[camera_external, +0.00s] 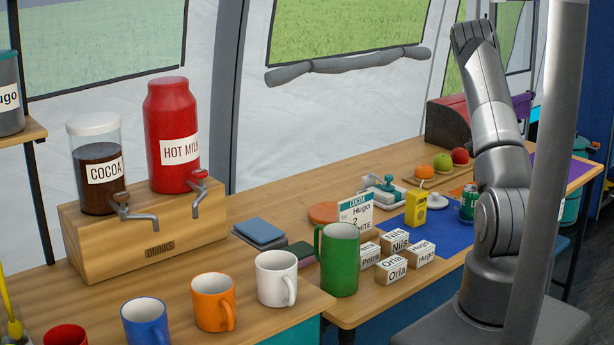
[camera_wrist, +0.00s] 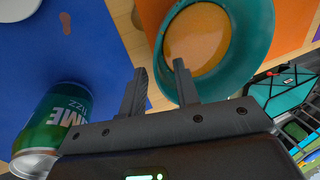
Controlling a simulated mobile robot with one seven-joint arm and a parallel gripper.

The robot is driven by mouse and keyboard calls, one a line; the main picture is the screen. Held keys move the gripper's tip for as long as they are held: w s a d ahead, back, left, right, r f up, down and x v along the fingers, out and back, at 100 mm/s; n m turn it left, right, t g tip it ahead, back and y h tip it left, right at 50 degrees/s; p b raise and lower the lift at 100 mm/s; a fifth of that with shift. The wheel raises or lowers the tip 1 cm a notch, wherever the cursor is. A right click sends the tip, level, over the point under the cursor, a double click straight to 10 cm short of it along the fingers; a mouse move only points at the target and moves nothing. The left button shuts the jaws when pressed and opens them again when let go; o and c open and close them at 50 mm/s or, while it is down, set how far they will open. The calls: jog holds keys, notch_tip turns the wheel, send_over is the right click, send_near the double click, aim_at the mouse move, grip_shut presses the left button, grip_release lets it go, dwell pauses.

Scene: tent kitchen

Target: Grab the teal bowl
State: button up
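The teal bowl (camera_wrist: 254,48) shows in the wrist view at the upper middle, cut off by the top edge. Its inside is orange at the bottom; I cannot tell whether that is food or colouring. The right finger overlaps the bowl's near left rim in the picture; the left finger is clear of the bowl. I cannot tell the height gap or any contact. In the external view my gripper is hidden and I cannot make out the bowl.
An orange mat (camera_wrist: 290,25) is beyond the bowl. A teal and red item (camera_wrist: 285,92) and a dark rack stand at the right. Mugs and drink dispensers are far left.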

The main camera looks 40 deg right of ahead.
jog(key=shift+f, duration=0.3)
grip_shut()
dwell(0.3)
